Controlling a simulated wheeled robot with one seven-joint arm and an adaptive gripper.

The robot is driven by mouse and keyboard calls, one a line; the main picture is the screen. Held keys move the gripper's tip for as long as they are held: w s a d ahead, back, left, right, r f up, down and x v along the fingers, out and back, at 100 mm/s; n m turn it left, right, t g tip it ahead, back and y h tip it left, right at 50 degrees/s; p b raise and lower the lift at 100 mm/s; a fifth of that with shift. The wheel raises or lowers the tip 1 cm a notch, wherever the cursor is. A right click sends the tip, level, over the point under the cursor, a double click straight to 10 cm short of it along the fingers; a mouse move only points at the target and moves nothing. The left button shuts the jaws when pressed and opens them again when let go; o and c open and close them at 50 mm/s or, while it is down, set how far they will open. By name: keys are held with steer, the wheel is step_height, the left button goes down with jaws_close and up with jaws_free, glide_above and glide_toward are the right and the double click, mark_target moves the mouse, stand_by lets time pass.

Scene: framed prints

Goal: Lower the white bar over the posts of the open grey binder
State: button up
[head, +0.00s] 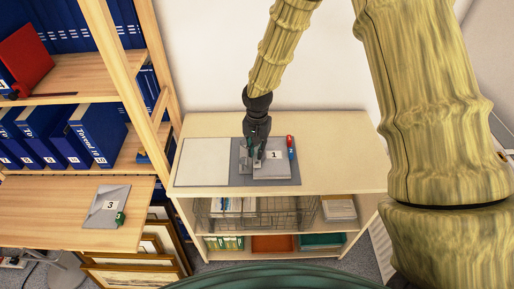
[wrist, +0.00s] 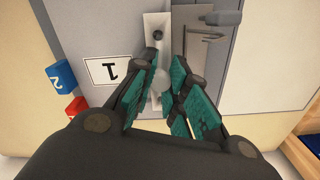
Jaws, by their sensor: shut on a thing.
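The open grey binder (head: 238,172) lies on top of the pale cabinet, and its grey inside also shows in the wrist view (wrist: 245,55). My gripper (head: 252,157) is over the binder, and in the wrist view its fingers (wrist: 165,62) are closed on the white bar (wrist: 156,20). The bar has a dark hole near its far end; its near end is partly hidden by the fingers. The binder's metal posts (wrist: 203,37) are beside the bar, to its right in the wrist view. The bar appears apart from them; its height above the binder is hard to tell.
The cabinet top (head: 340,165) is free farther right. A wooden shelf with blue binders (head: 98,132) stands left, above a grey item labelled 3 (head: 107,206).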

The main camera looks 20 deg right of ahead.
steer(key=shift+f, duration=0.25)
steer(key=o, duration=0.9)
steer(key=shift+r, duration=0.1)
steer(key=shift+r+p, duration=2.5)
steer(key=shift+r, duration=0.95)
steer(key=shift+a, duration=0.1)
